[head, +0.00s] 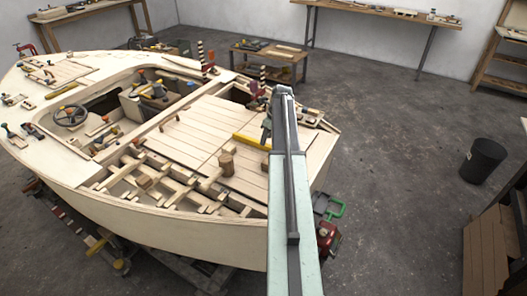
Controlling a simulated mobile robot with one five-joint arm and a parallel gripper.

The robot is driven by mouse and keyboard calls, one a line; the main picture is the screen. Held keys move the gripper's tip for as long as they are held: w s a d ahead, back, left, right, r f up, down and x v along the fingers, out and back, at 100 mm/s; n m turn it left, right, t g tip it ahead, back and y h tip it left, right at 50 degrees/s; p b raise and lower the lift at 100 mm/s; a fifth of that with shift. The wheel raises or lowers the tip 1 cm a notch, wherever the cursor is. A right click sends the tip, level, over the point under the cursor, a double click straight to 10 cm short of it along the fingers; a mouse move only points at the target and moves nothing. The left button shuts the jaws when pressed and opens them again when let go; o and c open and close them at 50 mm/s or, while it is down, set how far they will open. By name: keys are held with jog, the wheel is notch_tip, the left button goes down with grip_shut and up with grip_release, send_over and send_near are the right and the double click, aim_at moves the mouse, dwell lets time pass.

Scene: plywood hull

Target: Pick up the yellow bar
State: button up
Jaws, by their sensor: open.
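The yellow bar (251,142) lies flat on the planked deck of the plywood hull (170,228), just left of my arm. It slants down to the right, and its right end comes close to my gripper. My arm reaches out from the bottom of the head view. My gripper (266,138) hangs at its far end, over or beside the right end of the bar. It is small here; I see nothing held in it. I cannot tell whether it touches the bar.
A short wooden block (226,164) stands on the deck near the bar. Open framing (150,185) lies to the left. A black bin (483,160) stands on the right. The grey floor between is clear.

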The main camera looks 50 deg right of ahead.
jog(key=b+x, duration=0.2)
jog(key=x, duration=0.2)
jog(key=shift+r, duration=0.25)
grip_shut()
notch_tip(320, 180, up, 10)
jog(key=p, duration=1)
